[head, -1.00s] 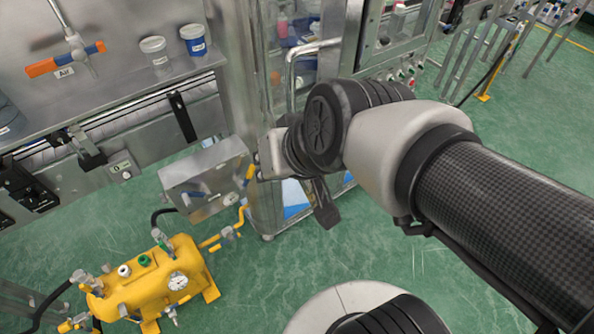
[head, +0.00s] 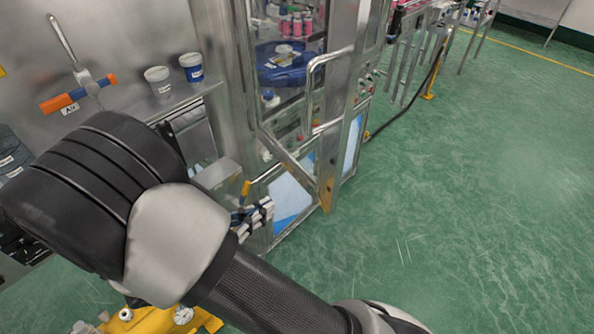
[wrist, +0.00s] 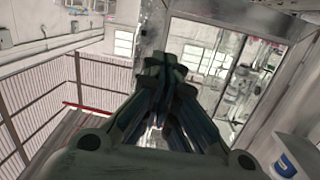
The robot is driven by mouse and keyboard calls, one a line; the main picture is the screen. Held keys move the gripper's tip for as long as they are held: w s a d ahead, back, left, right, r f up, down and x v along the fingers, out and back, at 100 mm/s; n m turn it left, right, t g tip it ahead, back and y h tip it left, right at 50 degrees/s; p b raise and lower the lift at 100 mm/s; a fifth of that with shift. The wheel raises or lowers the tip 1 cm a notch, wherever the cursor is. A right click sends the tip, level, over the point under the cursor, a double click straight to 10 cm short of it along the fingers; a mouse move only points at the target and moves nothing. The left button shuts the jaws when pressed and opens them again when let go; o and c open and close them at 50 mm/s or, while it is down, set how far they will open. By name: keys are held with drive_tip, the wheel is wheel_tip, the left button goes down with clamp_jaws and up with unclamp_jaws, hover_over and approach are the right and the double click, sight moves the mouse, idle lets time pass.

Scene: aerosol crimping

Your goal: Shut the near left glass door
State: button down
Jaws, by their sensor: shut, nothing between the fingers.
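The near left glass door (head: 285,108) is a metal-framed pane on the steel cabinet, with a long bent bar handle (head: 316,75). Its lower corner juts out over the cabinet base, so it appears to stand ajar; the exact gap is unclear. In the head view my arm fills the lower left, and my gripper cannot be clearly made out there. In the wrist view my gripper (wrist: 166,68) is shut and empty, its dark fingers together. Framed glass panels (wrist: 203,38) show behind and right of the fingertips. I cannot tell whether the gripper touches the door.
A blue round tray (head: 285,72) and pink bottles show inside the cabinet. Two small pots (head: 158,82) stand on the steel bench at left. A yellow tank (head: 140,322) is partly hidden below my arm. The green floor (head: 480,200) at right is clear.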

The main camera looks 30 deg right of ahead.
sight(329, 181)
drive_tip(key=shift+g+h, duration=0.4)
drive_tip(key=shift+h, duration=0.2)
drive_tip(key=d+b, duration=0.1)
drive_tip(key=d, duration=0.3)
drive_tip(key=d+b, duration=0.1)
drive_tip(key=d, duration=0.4)
drive_tip(key=d+b, duration=0.1)
drive_tip(key=d, duration=0.3)
drive_tip(key=shift+d+r+b, duration=0.2)
drive_tip(key=shift+r+b, duration=0.05)
drive_tip(key=shift+b, duration=0.15)
